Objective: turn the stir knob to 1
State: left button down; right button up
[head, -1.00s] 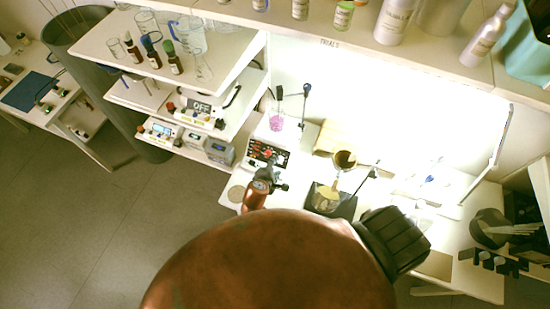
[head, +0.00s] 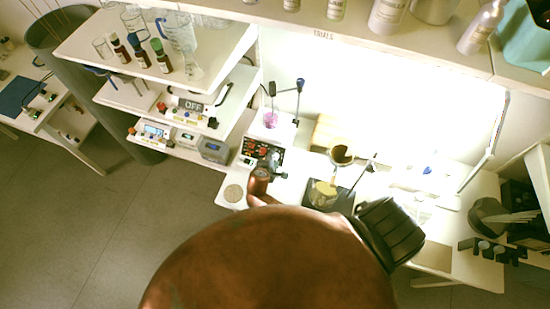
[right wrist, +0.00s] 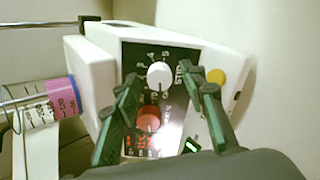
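The stirrer (head: 262,152) stands on the white bench in the head view, its dark front panel facing my right gripper (head: 268,174). In the right wrist view the panel (right wrist: 140,58) carries a white knob (right wrist: 159,75) and a red knob (right wrist: 149,118) with a red glow beside it. My right gripper (right wrist: 166,88) is open, its dark green fingers either side of the white knob, with visible gaps to it. The knob labels are too small to read, so I cannot tell which is the stir knob. My left gripper is not in view.
A vessel of pink liquid (head: 271,119) is at the stirrer; a pink-banded graduated vessel (right wrist: 50,103) is left of the panel. A stand with a brown funnel (head: 341,155) is nearby.

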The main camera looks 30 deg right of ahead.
jog(key=shift+c, duration=0.6)
jog(key=shift+d, duration=0.1)
grip_shut()
jog(key=m+b, duration=0.1)
jog(key=m, duration=0.3)
jog(key=shift+f+b, duration=0.1)
jog(key=shift+b, duration=0.3)
jog(key=shift+m+b, duration=0.7)
jog(key=shift+m, duration=1.1)
